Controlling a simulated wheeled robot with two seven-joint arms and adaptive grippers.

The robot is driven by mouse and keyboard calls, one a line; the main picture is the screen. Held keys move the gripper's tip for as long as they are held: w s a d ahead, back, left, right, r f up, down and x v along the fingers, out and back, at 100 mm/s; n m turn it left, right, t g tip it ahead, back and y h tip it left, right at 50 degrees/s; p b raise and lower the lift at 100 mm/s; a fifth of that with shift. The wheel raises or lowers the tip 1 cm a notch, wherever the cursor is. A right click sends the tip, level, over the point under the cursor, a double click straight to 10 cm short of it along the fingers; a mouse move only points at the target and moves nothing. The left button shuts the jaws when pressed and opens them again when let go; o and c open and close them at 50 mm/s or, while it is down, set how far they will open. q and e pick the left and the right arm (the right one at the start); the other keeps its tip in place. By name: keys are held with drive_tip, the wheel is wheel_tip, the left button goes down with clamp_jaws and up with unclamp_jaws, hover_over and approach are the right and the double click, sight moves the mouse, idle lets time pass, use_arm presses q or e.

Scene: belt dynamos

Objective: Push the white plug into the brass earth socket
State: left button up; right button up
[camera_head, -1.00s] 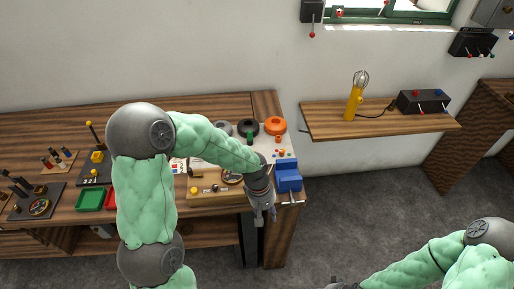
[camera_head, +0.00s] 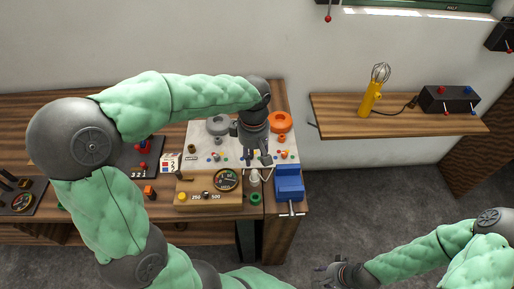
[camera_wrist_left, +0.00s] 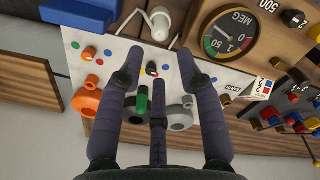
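A white piece with a thin pale loop (camera_wrist_left: 160,20) lies beside the blue vise; it also shows in the head view (camera_head: 254,176). I cannot tell for sure that it is the white plug. A small brass-coloured cylinder (camera_wrist_left: 225,99) stands on the pale panel and may be the brass earth socket; it also shows in the head view (camera_head: 192,148). My left gripper (camera_wrist_left: 160,54) is open and empty above the panel, its fingers spread over coloured terminals; in the head view it (camera_head: 257,161) hides part of the panel. My right gripper (camera_head: 322,268) is low, far from the bench, its fingers unclear.
The pale panel (camera_head: 205,134) carries an orange ring (camera_head: 280,122) and a grey ring (camera_head: 217,125). A wooden meter box (camera_head: 205,186) stands in front, with the blue vise (camera_head: 289,181) at the bench's right end. A wall shelf (camera_head: 335,118) holds a yellow lamp (camera_head: 371,98).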

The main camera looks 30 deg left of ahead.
sight(255, 171)
use_arm(q)
wheel_tip(255, 171, down, 10)
drive_tip(key=b, duration=0.3)
drive_tip(key=shift+r, duration=0.25)
clamp_jaws()
drive_tip(key=shift+r+p, duration=1.8)
drive_tip(key=shift+r, duration=0.5)
